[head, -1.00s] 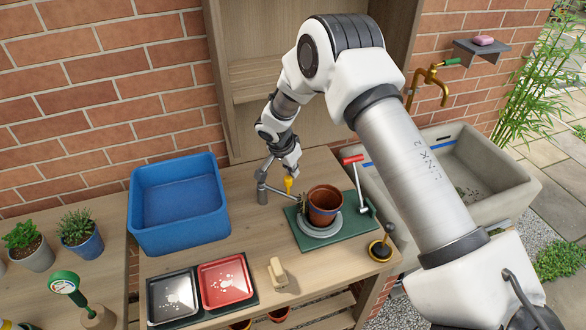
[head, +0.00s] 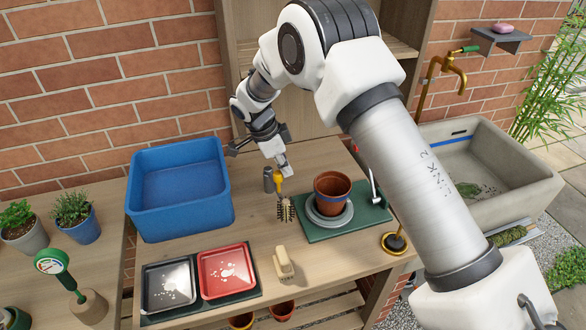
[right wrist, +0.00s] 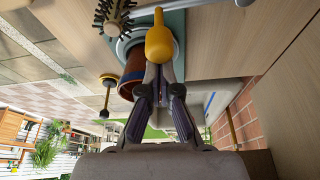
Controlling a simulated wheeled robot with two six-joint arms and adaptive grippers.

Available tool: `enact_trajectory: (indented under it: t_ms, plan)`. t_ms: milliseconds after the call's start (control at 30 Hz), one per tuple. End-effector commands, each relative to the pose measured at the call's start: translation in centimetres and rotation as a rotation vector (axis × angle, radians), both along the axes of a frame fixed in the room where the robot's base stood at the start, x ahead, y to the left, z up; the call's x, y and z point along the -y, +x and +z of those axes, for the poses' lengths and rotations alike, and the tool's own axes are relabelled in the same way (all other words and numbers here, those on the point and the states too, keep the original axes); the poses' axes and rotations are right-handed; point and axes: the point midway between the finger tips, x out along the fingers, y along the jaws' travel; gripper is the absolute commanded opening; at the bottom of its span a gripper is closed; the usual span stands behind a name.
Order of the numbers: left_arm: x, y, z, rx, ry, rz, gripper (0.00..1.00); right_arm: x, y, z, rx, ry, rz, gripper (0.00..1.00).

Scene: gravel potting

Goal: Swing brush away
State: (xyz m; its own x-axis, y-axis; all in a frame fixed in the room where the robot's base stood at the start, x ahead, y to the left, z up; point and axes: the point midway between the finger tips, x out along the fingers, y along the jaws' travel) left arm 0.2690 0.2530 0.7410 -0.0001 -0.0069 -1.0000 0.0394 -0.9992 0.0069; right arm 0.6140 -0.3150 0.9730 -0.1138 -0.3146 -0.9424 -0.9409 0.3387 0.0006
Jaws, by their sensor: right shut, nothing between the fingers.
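The brush (head: 285,210) has dark bristles and hangs on an arm from a grey post (head: 268,181), pointing toward the table's front, left of the terracotta pot (head: 332,189) and apart from it. A yellow knob (head: 279,184) stands on the arm. My right gripper (head: 284,168) is shut and empty, its fingertips right at the knob; contact is unclear. In the right wrist view the knob (right wrist: 158,42) shows just beyond the fingertips (right wrist: 160,70), with the bristles (right wrist: 113,14) at the top left. The pot stands on a grey disc on a green mat (head: 309,231). My left gripper is not in view.
A blue bin (head: 180,230) stands left of the post. Black (head: 169,287) and red (head: 227,272) trays and a cream block-like tool (head: 283,264) lie in front. A stone sink (head: 510,205) is at the right. My right arm covers part of the table's right side.

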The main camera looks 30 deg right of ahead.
Motion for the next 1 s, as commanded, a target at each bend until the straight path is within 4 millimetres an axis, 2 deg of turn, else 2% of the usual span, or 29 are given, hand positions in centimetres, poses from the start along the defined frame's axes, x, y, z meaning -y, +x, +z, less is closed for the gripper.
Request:
enact_trajectory:
  t_ms: [233,600,1000]
  plan:
    - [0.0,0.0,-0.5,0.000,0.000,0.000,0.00,-2.2,0.3,0.0,0.002,0.000,-0.203,0.00]
    - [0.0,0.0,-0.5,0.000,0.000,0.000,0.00,-4.0,0.8,0.0,0.001,0.000,-0.196,0.00]
    - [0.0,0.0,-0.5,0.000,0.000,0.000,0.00,-4.4,1.0,0.0,0.002,0.001,-0.195,0.00]
